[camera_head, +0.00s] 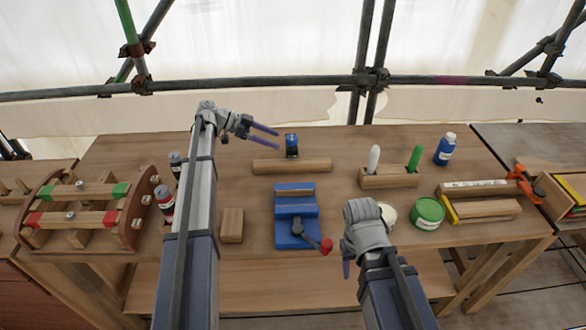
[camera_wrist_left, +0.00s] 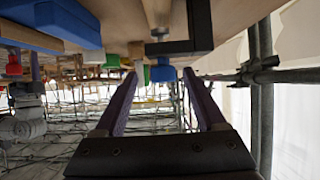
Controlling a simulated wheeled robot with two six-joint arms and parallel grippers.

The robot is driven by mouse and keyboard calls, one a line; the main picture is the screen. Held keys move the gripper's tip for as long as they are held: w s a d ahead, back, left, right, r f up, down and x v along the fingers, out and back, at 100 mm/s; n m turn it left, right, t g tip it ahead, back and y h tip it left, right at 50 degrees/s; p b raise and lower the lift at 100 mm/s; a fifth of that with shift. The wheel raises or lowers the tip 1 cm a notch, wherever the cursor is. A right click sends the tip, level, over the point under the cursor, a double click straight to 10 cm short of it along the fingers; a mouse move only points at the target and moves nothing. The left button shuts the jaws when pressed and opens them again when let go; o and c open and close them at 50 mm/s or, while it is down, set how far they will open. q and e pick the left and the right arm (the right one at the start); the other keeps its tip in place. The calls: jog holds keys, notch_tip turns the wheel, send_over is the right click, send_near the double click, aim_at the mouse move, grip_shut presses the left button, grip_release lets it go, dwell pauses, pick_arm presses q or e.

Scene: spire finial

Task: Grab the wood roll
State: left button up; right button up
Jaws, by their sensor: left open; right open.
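The wood roll (camera_head: 292,165), a long pale brown wooden piece, lies crosswise on the workbench (camera_head: 120,165) behind the blue vise (camera_head: 296,220). My left gripper (camera_head: 279,139) is open and empty, behind and above the roll, with its fingers pointing right. In the left wrist view my left gripper (camera_wrist_left: 160,80) shows two parted fingers with nothing between them. My right gripper (camera_head: 346,265) is to the right of the vise's red-knobbed handle, pointing down and partly hidden by its own wrist. It is open, and I see nothing held in it.
A blue-topped tool (camera_head: 291,146) stands just behind the roll. A wooden holder (camera_head: 390,178) with a white and a green marker is to the right. A green tin (camera_head: 428,213) and blue bottle (camera_head: 445,149) stand farther right. A wooden block (camera_head: 232,225) lies left of the vise.

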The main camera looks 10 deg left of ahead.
pick_arm(q)
jog(key=shift+d+f+b, duration=0.15)
jog(key=shift+f+b, duration=0.2)
jog(key=shift+f, duration=0.3)
jog(key=b, duration=0.7)
send_near(292, 163)
jog(key=shift+w+d+f, duration=0.4)
jog(key=shift+d+f, duration=0.05)
jog(key=shift+f, duration=0.1)
jog(key=shift+w+d+f, duration=0.35)
jog(key=shift+d+f, duration=0.05)
jog(key=shift+f, duration=0.2)
jog(key=shift+b+x, duration=0.55)
jog(key=shift+x, duration=0.65)
jog(key=shift+d, duration=0.15)
jog(key=b+x, duration=0.2)
jog(key=x, duration=0.2)
jog(key=shift+w+d+f+b, duration=0.15)
jog(key=shift+w+f+b, duration=0.1)
jog(key=shift+f+b, duration=0.1)
jog(key=shift+w+d, duration=0.1)
jog(key=shift+d, duration=0.15)
